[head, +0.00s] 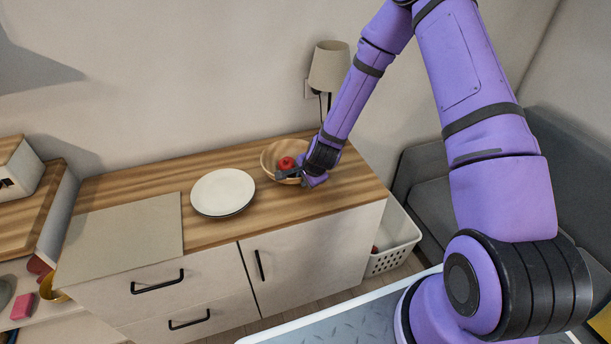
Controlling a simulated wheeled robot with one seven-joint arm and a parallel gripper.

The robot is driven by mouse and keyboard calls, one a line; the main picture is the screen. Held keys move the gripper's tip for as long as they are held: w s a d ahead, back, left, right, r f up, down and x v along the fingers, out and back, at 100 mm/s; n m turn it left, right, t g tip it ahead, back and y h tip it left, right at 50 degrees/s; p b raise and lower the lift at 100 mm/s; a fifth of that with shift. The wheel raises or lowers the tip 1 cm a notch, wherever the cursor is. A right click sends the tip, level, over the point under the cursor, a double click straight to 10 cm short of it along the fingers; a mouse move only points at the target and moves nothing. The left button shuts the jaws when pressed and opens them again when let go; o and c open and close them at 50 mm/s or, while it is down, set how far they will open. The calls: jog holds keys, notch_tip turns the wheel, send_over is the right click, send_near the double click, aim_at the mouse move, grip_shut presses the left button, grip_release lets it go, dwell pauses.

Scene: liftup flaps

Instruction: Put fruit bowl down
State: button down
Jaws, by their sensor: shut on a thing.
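The fruit bowl (270,153) is a wooden bowl with a red fruit (287,163) inside. It is at the back right part of the wooden counter top (345,190). My gripper (293,174) is at the bowl's right front side and is shut on its rim. The fingertips are small in the view and partly hidden by the wrist. I cannot tell whether the bowl's underside touches the counter.
White plates (223,192) lie left of the bowl, and a grey-beige mat (125,236) covers the counter's left part. A wall lamp (329,67) is behind my forearm. A white basket (396,243) stands right of the cabinet. Bare wood lies right of the bowl.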

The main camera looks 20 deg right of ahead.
jog(key=shift+f, duration=0.45)
jog(key=shift+f, duration=0.1)
jog(key=c, duration=1.1)
grip_release()
jog(key=shift+o, duration=0.2)
jog(key=v, duration=1.2)
